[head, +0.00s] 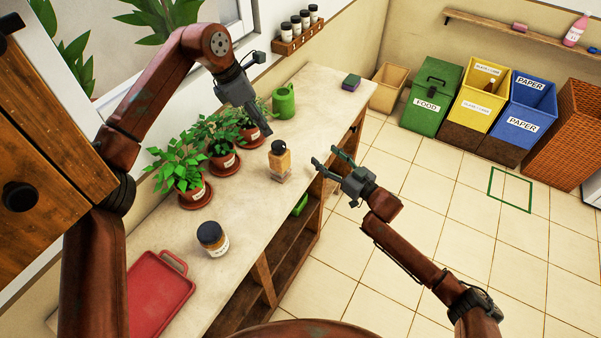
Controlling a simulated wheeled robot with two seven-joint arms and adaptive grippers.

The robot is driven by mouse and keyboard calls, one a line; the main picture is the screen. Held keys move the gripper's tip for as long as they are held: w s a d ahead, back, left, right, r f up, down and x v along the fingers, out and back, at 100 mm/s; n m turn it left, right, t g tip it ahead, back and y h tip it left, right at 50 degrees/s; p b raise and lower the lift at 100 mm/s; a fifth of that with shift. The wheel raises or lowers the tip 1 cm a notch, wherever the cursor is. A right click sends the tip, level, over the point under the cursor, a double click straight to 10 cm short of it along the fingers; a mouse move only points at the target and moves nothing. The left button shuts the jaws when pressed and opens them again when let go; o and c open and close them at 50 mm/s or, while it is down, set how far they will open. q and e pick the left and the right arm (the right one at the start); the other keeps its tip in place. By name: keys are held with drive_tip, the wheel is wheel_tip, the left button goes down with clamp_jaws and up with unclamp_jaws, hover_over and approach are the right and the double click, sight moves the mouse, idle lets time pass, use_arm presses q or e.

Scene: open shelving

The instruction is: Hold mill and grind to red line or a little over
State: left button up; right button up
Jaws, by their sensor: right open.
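A small mill-like container (280,163) with a dark top and a tan body stands upright on the pale counter, near its front edge. No red line can be made out on it at this size. My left gripper (262,126) hangs above and behind it, pointing down and apart from it; whether its fingers are apart cannot be seen. My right gripper (325,160) is open and empty, to the right of the container, its fingers pointing toward it with a gap between. A jar (212,239) with a dark lid and white label stands further left on the counter.
Several potted plants (194,194) line the back of the counter (255,225). A green watering can (284,102) and a small sponge-like block (351,82) stand further along. A red tray (157,290) lies at the near left. Labelled bins (437,97) stand beyond open tiled floor.

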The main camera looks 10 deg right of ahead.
sight(287, 166)
drive_tip(key=s+a+r+n+g+y, duration=0.1)
drive_tip(key=s+a, duration=0.1)
drive_tip(key=a, duration=0.1)
drive_tip(key=s+a+r+n+g+y, duration=0.1)
drive_tip(key=s+a, duration=0.2)
drive_tip(key=s+a+n+y, duration=0.1)
drive_tip(key=s+a, duration=0.1)
drive_tip(key=a, duration=0.2)
drive_tip(key=shift+s+r+n+g+y, duration=0.3)
drive_tip(key=shift+s+r+g+y, duration=0.05)
drive_tip(key=shift+r+g+y, duration=0.05)
drive_tip(key=shift+w+a, duration=0.1)
drive_tip(key=shift+a, duration=0.15)
drive_tip(key=shift+x, duration=3.6)
drive_tip(key=shift+c, duration=0.3)
drive_tip(key=c, duration=1.4)
use_arm(q)
drive_tip(key=shift+o, duration=0.3)
